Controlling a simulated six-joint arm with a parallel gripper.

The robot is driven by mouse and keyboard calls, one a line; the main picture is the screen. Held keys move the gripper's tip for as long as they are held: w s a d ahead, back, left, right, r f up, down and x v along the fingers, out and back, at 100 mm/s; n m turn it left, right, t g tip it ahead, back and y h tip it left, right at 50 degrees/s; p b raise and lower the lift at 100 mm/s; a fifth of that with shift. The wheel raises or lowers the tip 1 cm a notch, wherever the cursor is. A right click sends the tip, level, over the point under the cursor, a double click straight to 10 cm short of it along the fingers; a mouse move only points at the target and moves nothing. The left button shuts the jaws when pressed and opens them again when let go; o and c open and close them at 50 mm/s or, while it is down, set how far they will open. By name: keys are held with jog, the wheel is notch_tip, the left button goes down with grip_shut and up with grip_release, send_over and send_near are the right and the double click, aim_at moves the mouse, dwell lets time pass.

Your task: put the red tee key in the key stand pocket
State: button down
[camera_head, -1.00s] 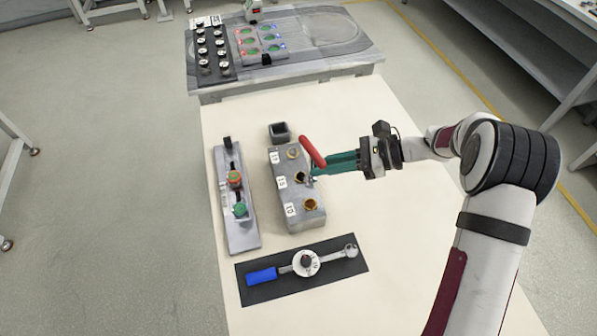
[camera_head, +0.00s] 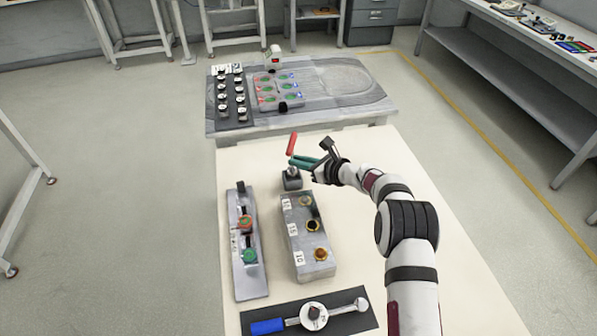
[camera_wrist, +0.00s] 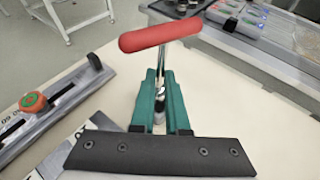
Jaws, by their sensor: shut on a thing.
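The red tee key (camera_head: 292,144) has a red cross handle and a thin metal stem. It also shows in the wrist view (camera_wrist: 159,36), handle on top. My gripper (camera_head: 297,162) has teal fingers shut on the stem below the handle; the fingers also show in the wrist view (camera_wrist: 160,105). The key stand pocket (camera_head: 292,184) is a small dark square holder just beyond the grey socket block. The key is over it, its lower end at or just above the opening. I cannot tell whether the tip is inside.
The grey block (camera_head: 312,262) with several brass-rimmed holes lies nearer. Left of it is a grey panel (camera_head: 246,283) with red and green knobs.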

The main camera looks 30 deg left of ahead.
aim_at(294, 170)
jog(key=shift+f, duration=1.9)
jog(key=shift+f, duration=0.1)
jog(key=c, duration=0.9)
grip_release()
